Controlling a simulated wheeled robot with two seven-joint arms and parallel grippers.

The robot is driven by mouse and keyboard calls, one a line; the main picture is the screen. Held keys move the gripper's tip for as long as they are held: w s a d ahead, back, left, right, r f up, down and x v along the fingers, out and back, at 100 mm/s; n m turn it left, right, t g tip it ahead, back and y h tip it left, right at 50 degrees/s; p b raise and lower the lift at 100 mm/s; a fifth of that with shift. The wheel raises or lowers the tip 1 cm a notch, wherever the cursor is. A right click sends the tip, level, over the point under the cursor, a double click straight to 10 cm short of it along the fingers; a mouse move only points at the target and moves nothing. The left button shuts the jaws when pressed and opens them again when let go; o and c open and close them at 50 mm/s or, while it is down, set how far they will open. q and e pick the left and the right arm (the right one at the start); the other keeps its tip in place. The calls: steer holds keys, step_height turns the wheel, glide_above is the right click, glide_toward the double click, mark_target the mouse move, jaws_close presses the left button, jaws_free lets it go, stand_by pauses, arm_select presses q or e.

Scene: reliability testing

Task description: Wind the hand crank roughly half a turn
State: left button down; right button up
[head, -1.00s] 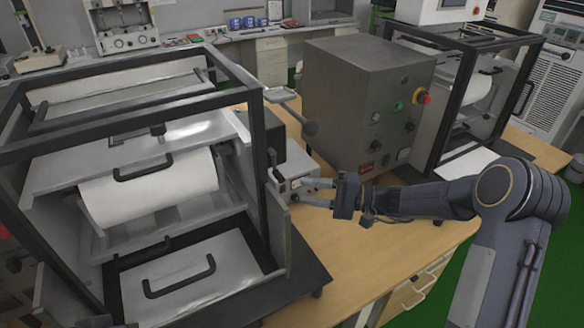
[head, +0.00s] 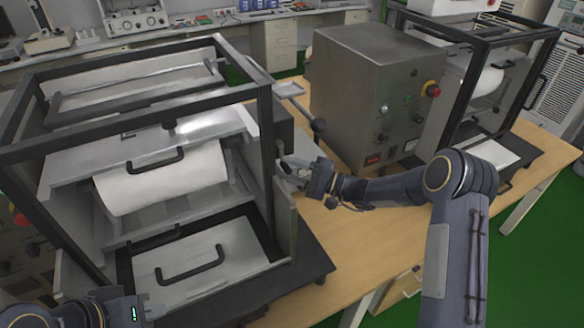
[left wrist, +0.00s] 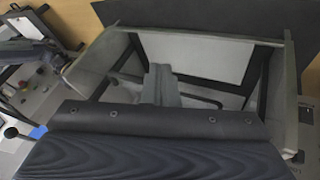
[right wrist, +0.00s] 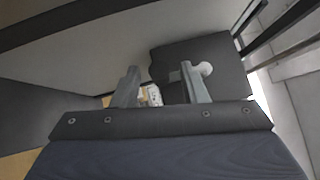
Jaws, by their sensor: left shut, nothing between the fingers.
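A grey crank arm with a dark ball knob (head: 318,124) sticks out at the right side of the left black-framed machine (head: 262,130). My right gripper (head: 291,169) is below the knob, beside the machine's side wall. In the right wrist view its fingers (right wrist: 162,88) are spread with nothing gripped. A dark block with a pale round end (right wrist: 205,69) is ahead of them; whether it belongs to the crank I cannot tell. My left arm enters at the head view's lower left. In the left wrist view the left gripper (left wrist: 158,82) is shut and empty above the machine's front tray.
A grey control box (head: 365,95) with a red button stands right of the crank. The machine holds a white roller (head: 165,180) and a front plate with a black handle (head: 190,265). Bare wooden table (head: 345,240) lies below my right arm.

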steer(key=shift+c, duration=0.3)
jaws_close()
steer(key=shift+s+a+r+m+t+y+b, duration=0.1)
steer(key=shift+s+a+m+t+y+b, duration=0.35)
steer(key=shift+m+t+b, duration=1.25)
steer(key=shift+s+a+f+m+t+y+b, duration=0.25)
steer(key=shift+a+m+b, duration=0.55)
steer(key=shift+b, duration=1.85)
steer(key=shift+s+a+r+m+t+y+b, duration=0.1)
steer(key=shift+a+r+m+t+y+b, duration=0.25)
steer(key=shift+m+t+b, duration=1)
steer(key=shift+a+f+g+b, duration=0.1)
steer(key=shift+g+b, duration=0.4)
steer(key=shift+b, duration=0.35)
steer(key=shift+o, duration=0.3)
jaws_free()
